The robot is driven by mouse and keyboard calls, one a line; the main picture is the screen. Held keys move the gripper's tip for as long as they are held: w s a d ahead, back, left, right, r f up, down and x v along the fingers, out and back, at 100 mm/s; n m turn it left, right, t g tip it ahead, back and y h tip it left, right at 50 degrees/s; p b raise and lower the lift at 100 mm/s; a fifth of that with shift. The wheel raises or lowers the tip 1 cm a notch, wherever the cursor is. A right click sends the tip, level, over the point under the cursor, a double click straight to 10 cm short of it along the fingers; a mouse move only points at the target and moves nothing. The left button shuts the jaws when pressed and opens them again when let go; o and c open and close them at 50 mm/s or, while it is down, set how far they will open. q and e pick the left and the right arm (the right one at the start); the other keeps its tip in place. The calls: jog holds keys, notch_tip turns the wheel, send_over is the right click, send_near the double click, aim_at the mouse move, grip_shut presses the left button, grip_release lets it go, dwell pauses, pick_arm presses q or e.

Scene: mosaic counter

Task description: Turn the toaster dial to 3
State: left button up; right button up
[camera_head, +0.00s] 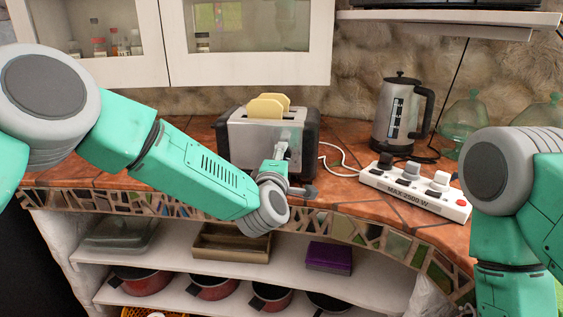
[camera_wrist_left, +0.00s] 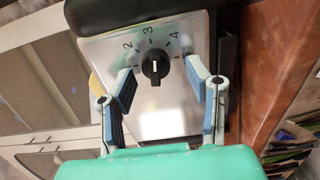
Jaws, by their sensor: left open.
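The toaster (camera_head: 240,137) is silver and black, with two slices of bread on top, and stands at the back of the counter. In the left wrist view its silver face (camera_wrist_left: 160,110) carries a black round dial (camera_wrist_left: 155,66) with the printed numbers 2, 3 and 4 around it. The 3 is just above the dial in that view. I cannot tell surely which number the dial points to. My left gripper (camera_wrist_left: 158,68) is open, one finger on each side of the dial, apart from it. In the head view my left gripper (camera_head: 285,155) is in front of the toaster and hides the dial.
A power strip (camera_head: 415,190) with plugs and a kettle (camera_head: 398,118) stand to the right, with a white cord (camera_head: 335,160) between strip and toaster. Green glass bottles (camera_head: 462,115) are behind. Shelves below hold pots (camera_head: 140,280) and a purple box (camera_head: 329,257). My right arm is at the right edge.

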pick_arm(q)
jog(key=shift+s, duration=0.2)
jog(key=s+a, duration=0.1)
jog(key=s, duration=1)
jog(key=shift+s+a, duration=0.15)
jog(key=shift+a, duration=0.25)
jog(key=shift+f, duration=0.1)
jog(key=w+d+m+p, duration=0.1)
jog(key=w+m+p, duration=0.2)
jog(key=m, duration=0.3)
jog(key=w+m+p, duration=0.3)
jog(key=w+m, duration=0.1)
jog(key=m, duration=0.3)
jog(key=w+d+m+p, duration=0.1)
jog(key=w+m+p, duration=0.2)
jog(key=m, duration=0.4)
jog(key=shift+w+d+r, duration=0.15)
jog(key=shift+w+r, duration=0.05)
jog(key=shift+w, duration=0.2)
jog(key=shift+w+d+r, duration=0.15)
jog(key=shift+w, duration=0.2)
